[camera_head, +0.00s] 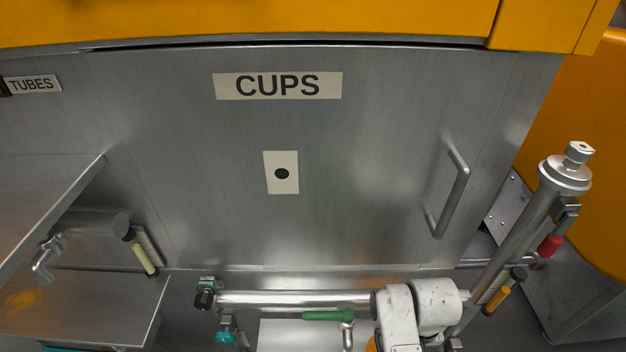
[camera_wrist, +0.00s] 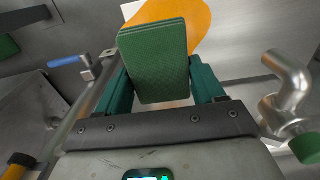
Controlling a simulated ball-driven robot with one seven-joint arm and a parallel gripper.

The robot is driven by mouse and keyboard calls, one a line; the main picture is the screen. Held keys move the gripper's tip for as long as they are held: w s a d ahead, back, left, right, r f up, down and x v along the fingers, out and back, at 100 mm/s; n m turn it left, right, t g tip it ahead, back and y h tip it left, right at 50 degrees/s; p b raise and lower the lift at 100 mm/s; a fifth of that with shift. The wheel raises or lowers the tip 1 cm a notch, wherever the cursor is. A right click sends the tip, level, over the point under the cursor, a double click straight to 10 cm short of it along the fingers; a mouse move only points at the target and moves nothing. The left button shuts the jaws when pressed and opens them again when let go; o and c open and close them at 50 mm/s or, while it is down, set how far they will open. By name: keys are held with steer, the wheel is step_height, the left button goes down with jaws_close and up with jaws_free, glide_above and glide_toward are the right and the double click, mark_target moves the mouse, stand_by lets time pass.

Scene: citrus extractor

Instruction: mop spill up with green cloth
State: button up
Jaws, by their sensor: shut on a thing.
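The green cloth (camera_wrist: 153,50) is a flat, block-like dark green pad in the wrist view. My gripper (camera_wrist: 162,82) is shut on it, with a teal finger on each side. An orange spill (camera_wrist: 198,20) lies on the bare metal beyond the cloth, and the cloth covers part of it from view. I cannot tell whether the cloth touches the spill. In the head view an orange spill (camera_head: 22,299) shows on the steel tray (camera_head: 95,315) at lower left. My gripper is not clearly visible there.
A metal spout (camera_head: 43,262) hangs above the tray in the head view. A bent pipe (camera_wrist: 291,82) stands right of my gripper in the wrist view, with a blue-handled valve (camera_wrist: 68,61) at left. A steel CUPS door (camera_head: 350,200) fills the middle.

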step_height(320, 180, down, 6)
steer(key=b, duration=0.4)
steer(key=shift+a+f+b, duration=0.1)
steer(key=shift+f+b, duration=0.15)
steer(key=shift+b, duration=0.05)
steer(key=shift+r, duration=0.1)
